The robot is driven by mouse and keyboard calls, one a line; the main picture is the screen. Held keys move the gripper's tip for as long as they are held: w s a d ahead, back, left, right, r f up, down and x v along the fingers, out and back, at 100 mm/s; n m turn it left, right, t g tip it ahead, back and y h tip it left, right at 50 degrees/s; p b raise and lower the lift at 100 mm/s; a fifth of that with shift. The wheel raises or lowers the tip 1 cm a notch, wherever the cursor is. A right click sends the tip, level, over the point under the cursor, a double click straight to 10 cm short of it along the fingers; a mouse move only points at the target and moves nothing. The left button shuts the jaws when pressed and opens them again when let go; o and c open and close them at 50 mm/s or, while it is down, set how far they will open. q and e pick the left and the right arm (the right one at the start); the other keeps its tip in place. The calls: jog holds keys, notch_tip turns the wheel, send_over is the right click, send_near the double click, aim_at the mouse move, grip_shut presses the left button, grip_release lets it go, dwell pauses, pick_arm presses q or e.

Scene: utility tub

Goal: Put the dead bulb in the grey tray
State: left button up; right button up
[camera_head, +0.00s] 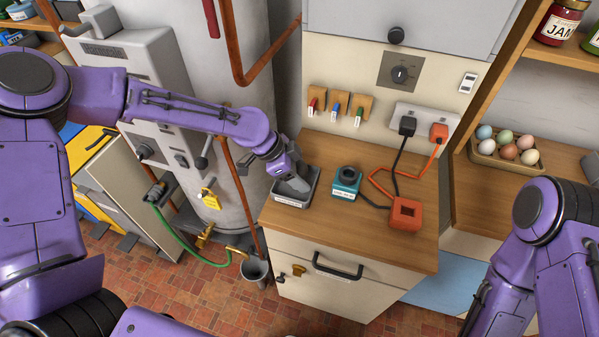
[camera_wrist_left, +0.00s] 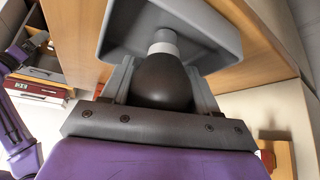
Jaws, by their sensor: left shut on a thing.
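My left gripper (camera_head: 297,184) is down at the grey tray (camera_head: 315,180), at the left end of the wooden counter, with its fingertips over or inside the tray. In the left wrist view my left gripper (camera_wrist_left: 160,95) is shut on the dead bulb (camera_wrist_left: 163,82), a dark, rounded bulb with a pale metal cap pointing toward the grey tray (camera_wrist_left: 222,35). I cannot tell whether the bulb touches the tray floor. The bulb is hidden in the head view. My right arm shows at the lower right of the head view, but its gripper does not.
A teal block with a dark ring (camera_head: 346,182) stands just right of the tray. An orange box (camera_head: 406,213) with cables lies further right. An egg carton (camera_head: 507,155) sits on the right-hand shelf. The counter front between the tray and orange box is clear.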

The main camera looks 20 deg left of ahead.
pick_arm(q)
jog(key=o, duration=0.8)
jog(key=shift+c, duration=0.2)
jog(key=shift+r, duration=0.25)
jog(key=v, duration=1.1)
jog(key=shift+a+r, duration=0.25)
jog(key=shift+r, duration=0.05)
